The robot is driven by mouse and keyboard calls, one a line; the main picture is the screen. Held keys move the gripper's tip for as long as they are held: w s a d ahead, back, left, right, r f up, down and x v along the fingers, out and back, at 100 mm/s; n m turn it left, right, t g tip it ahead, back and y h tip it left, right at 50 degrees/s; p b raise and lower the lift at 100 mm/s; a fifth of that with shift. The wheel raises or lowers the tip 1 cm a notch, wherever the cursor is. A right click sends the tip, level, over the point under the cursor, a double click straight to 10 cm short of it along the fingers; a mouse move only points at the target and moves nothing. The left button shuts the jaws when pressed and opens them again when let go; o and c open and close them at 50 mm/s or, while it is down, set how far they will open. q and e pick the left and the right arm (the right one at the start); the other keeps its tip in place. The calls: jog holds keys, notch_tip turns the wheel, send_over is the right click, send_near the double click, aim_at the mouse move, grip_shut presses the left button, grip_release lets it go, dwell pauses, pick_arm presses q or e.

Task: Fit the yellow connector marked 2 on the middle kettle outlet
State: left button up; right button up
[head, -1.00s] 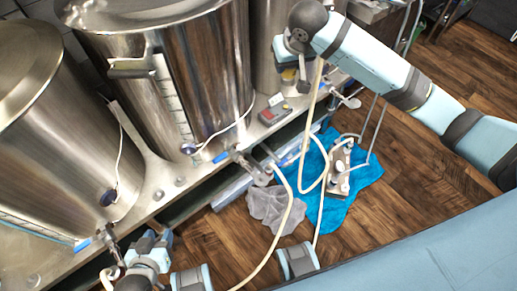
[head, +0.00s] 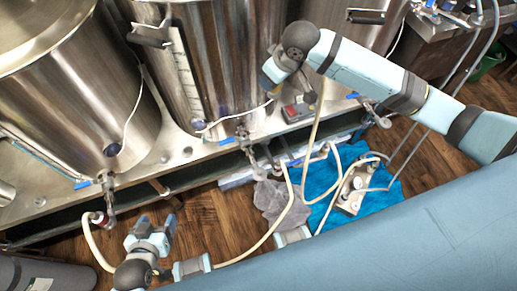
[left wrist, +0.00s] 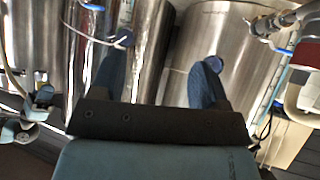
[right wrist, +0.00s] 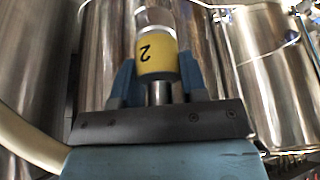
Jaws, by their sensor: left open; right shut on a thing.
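The yellow connector marked 2 (right wrist: 157,57) is in my right gripper (right wrist: 150,85), between its two fingers in the right wrist view. In the head view my right gripper (head: 275,72) is in front of the middle kettle (head: 205,65), above its outlet (head: 243,143), which has a blue lever. The connector is clearly apart from that outlet. My left gripper (head: 155,225) is open and empty, below and right of the left kettle outlet (head: 108,190). In the left wrist view its fingers (left wrist: 160,85) are spread with nothing between them.
A hose with a red connector (head: 98,218) is at the left outlet. A pump (head: 355,190) stands on a blue cloth (head: 385,200), with a grey cloth (head: 270,197) beside it. A control box (head: 298,110) sits on the kettle stand. Pale hoses (head: 275,228) cross the floor area.

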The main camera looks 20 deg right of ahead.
jog(key=s+a+f+n+g+b, duration=0.1)
jog(key=s+a+f+n+b, duration=0.1)
jog(key=s+f+n, duration=0.2)
jog(key=s+a+f+n+g+y+b, duration=0.1)
jog(key=s+a+f+n+g+b, duration=0.1)
jog(key=f, duration=0.6)
jog(key=s+a+f+n+g+y+b, duration=0.1)
jog(key=s+a+f+n+b, duration=0.1)
jog(key=s+a+f+n, duration=0.2)
jog(key=shift+s+a+f+n, duration=0.1)
jog(key=shift+s+f+n, duration=1.15)
jog(key=shift+n, duration=0.25)
jog(key=shift+f, duration=0.75)
pick_arm(q)
jog(key=shift+d+f+t, duration=0.15)
jog(key=shift+d+f, duration=0.05)
jog(key=shift+f, duration=0.35)
jog(key=shift+d+f+t, duration=0.15)
jog(key=shift+f, duration=0.4)
jog(key=shift+f, duration=0.15)
jog(key=shift+r+p, duration=0.45)
jog(key=shift+r, duration=0.1)
